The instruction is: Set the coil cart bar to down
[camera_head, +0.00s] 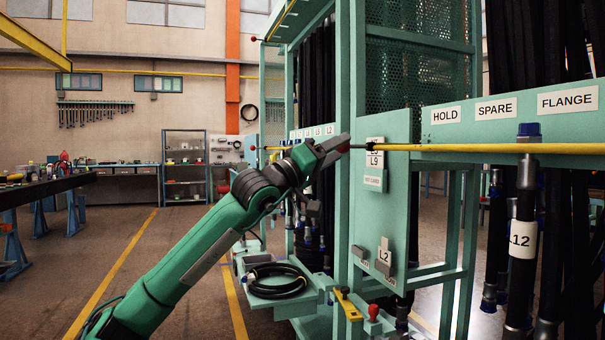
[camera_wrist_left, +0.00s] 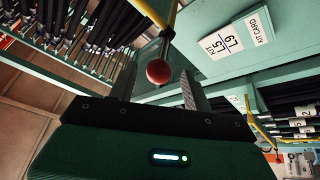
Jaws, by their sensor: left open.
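A long yellow bar (camera_head: 480,148) runs level across the front of the green hose rack, with a dark rod at its left end. In the left wrist view a red ball knob (camera_wrist_left: 158,72) sits at the end of a rod from a yellow bar. My left gripper (camera_head: 334,148) is open at that end, with the knob showing between its fingers; I cannot tell whether they touch it. A coiled black hose (camera_head: 277,281) lies on a low green cart or tray (camera_head: 298,303). No label shows which bar is the coil cart bar. My right gripper is out of view.
Green rack posts (camera_head: 343,200) and a panel with an L5/L9 label (camera_head: 375,153) stand beside the gripper. Black hoses hang at right, one tagged L12 (camera_head: 522,240). A dark workbench (camera_head: 45,189) stands far left, with open floor between.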

